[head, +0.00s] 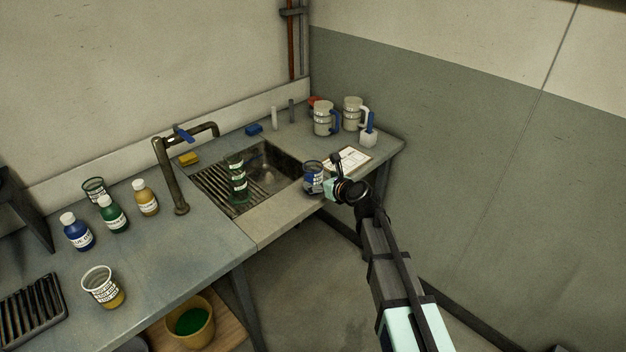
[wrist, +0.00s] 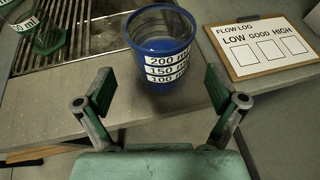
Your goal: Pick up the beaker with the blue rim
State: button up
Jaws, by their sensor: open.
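The beaker with the blue rim (head: 313,176) stands upright on the front ledge of the bench, at the right front of the sink. In the wrist view the beaker (wrist: 160,45) shows a blue rim, a see-through wall and white labels reading 200, 150 and 100 ml. My gripper (wrist: 158,95) is open and empty, its two fingers spread in front of and below the beaker, apart from it. In the head view my gripper (head: 335,184) is just right of the beaker and partly hides the area beside it.
A clipboard reading FLOW LOG (wrist: 265,45) lies right of the beaker. A green-marked beaker (head: 237,180) stands on the sink grate. Several bottles stand left of the tap (head: 180,180).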

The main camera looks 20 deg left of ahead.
jog(key=shift+f+p+x, duration=0.15)
jog(key=shift+p+x, duration=0.25)
jog(key=shift+x, duration=1)
jog(key=shift+f+p+x, duration=0.15)
jog(key=shift+p+x, duration=0.2)
jog(key=shift+x, duration=1.05)
jog(key=shift+d, duration=0.15)
jog(key=c, duration=1.4)
